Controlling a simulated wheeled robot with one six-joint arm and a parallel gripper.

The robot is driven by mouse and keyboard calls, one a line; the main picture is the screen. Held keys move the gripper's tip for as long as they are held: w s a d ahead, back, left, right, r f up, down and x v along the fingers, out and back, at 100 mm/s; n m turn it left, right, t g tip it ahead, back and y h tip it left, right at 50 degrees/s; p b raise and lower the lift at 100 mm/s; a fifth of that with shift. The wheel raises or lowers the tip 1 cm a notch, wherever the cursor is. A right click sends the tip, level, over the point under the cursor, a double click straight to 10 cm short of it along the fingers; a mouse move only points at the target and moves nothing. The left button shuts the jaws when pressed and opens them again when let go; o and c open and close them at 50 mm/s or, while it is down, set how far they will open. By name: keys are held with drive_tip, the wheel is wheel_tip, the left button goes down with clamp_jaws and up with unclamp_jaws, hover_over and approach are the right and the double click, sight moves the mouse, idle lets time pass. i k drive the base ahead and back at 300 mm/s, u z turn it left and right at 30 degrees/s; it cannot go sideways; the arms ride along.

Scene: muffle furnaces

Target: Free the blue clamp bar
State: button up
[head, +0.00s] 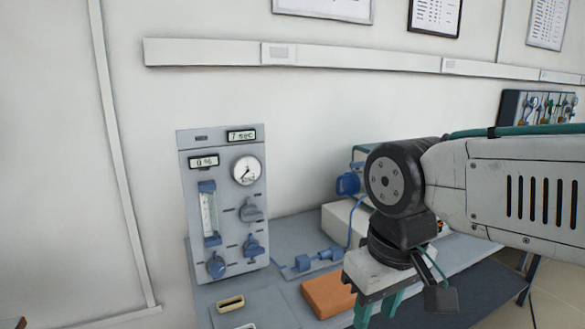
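A blue bar-like fitting (318,260) with thick ends lies low on a grey plate on the bench, right of the grey panel. A second blue part (348,184) sits higher, at the left side of a partly hidden box behind my arm. I cannot tell for sure which is the clamp bar, or how either is fastened. My gripper (376,312) has teal fingers pointing down at the bottom of the view, right of the low blue fitting and apart from it. The fingers stand apart with nothing seen between them; the left one is cut off by the frame.
A grey panel (222,222) with displays, a gauge and blue knobs stands on the bench (211,292). An orange-brown block (327,296) lies close left of my gripper. A white box (345,222) stands behind.

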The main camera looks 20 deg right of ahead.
sight(357, 165)
drive_tip(key=k, duration=0.65)
drive_tip(key=z, duration=0.6)
drive_tip(key=i, duration=0.55)
drive_tip(key=z, duration=0.6)
drive_tip(key=i, duration=0.7)
drive_tip(key=u, duration=0.35)
